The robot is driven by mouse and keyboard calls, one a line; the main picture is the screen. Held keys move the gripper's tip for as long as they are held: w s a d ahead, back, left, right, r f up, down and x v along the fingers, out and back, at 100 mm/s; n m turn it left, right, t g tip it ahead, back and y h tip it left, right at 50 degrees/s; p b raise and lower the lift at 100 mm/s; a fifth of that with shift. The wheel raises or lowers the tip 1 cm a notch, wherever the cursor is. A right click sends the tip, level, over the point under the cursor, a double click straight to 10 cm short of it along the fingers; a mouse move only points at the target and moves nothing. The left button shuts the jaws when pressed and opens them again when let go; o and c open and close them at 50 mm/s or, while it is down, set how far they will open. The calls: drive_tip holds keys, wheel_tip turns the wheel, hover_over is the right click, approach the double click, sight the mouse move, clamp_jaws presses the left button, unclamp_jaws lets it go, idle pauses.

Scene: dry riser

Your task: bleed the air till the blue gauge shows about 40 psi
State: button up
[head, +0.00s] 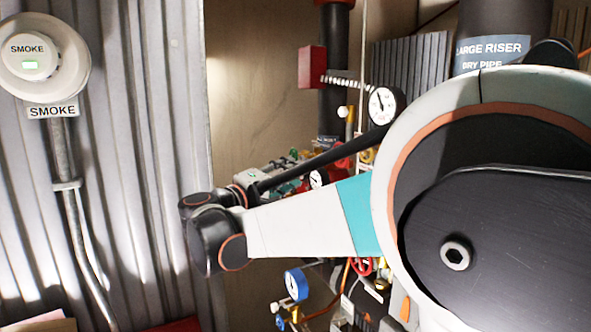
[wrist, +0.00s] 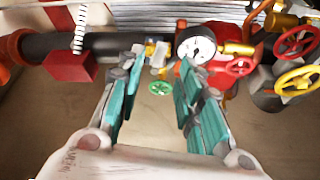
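The blue gauge (head: 296,284) shows in the head view at the lower middle, below my arm. Its white face is turned partly aside, and I cannot read its needle. Small blue and yellow fittings (head: 281,319) sit just below it. I do not see the blue gauge in the wrist view. My gripper (wrist: 159,66) is open and empty in the wrist view, its teal fingers apart. A small green handwheel (wrist: 160,88) shows in the gap between the fingers, beyond them. I cannot tell which part is the air bleed. My gripper is hidden in the head view.
A white-faced gauge with a dark rim (head: 383,105) stands near a red box (head: 312,67). A smoke detector (head: 43,55) is on the corrugated wall at left.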

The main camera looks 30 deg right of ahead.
drive_tip(key=v, duration=0.3)
drive_tip(key=shift+a, duration=0.15)
idle(0.3)
drive_tip(key=s+d+f+g+y, duration=0.25)
drive_tip(key=s+f+y, duration=0.55)
drive_tip(key=s+f, duration=0.5)
drive_tip(key=s+a+f+m+t+y, duration=0.2)
drive_tip(key=s+a+f+y, duration=0.8)
drive_tip(key=s, duration=0.4)
wheel_tip(320, 180, down, 33)
drive_tip(key=a+b, duration=0.1)
drive_tip(key=b, duration=3)
drive_tip(key=shift+a+h+b, duration=0.2)
drive_tip(key=shift+h+b, duration=0.1)
drive_tip(key=shift+b, duration=0.05)
drive_tip(key=shift+w, duration=0.1)
